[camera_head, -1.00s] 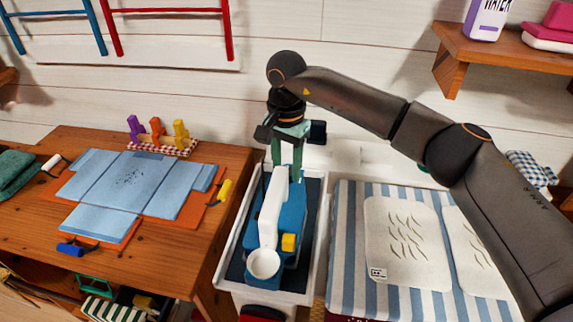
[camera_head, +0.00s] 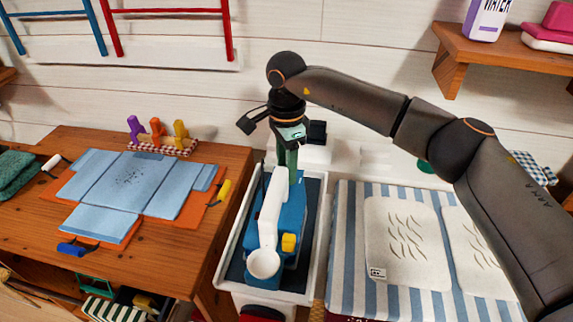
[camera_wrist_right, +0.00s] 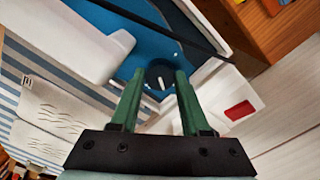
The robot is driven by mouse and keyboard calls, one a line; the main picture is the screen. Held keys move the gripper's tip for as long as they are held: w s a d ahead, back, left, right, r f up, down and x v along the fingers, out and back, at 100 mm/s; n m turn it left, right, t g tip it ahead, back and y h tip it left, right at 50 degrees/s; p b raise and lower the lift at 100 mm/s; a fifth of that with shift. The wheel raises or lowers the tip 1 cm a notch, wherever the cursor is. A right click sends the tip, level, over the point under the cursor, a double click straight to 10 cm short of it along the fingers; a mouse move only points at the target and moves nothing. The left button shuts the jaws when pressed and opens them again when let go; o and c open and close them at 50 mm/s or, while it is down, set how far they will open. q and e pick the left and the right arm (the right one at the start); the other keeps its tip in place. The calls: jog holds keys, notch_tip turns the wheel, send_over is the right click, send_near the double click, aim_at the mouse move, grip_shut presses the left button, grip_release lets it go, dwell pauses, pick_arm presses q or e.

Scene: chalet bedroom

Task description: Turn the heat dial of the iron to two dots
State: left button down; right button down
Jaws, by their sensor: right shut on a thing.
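The iron is blue (camera_head: 292,215) with a white handle (camera_head: 268,225) and a yellow knob (camera_head: 288,243). It rests in a white-rimmed tray (camera_head: 228,262). My right gripper (camera_head: 287,170) points down at the iron's far end. In the right wrist view, its green fingertips (camera_wrist_right: 157,75) are closed on the sides of a dark round dial (camera_wrist_right: 160,68) with a white pointer mark. The blue iron body (camera_wrist_right: 172,20) surrounds the dial there. No dot marks are legible. My left gripper is not in view.
A wooden table (camera_head: 215,262) stands left with a folded blue cloth (camera_head: 125,183) and clips on a checked stand (camera_head: 160,147). A striped board (camera_head: 345,250) with pale cloths lies right of the tray. A shelf (camera_head: 500,55) is at the upper right.

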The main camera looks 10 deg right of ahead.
jog(key=m, duration=1.4)
jog(key=shift+m, duration=0.3)
jog(key=m, duration=0.3)
jog(key=shift+m, duration=0.3)
jog(key=m, duration=0.3)
jog(key=shift+m+p, duration=0.3)
jog(key=m, duration=0.3)
jog(key=shift+m, duration=2.2)
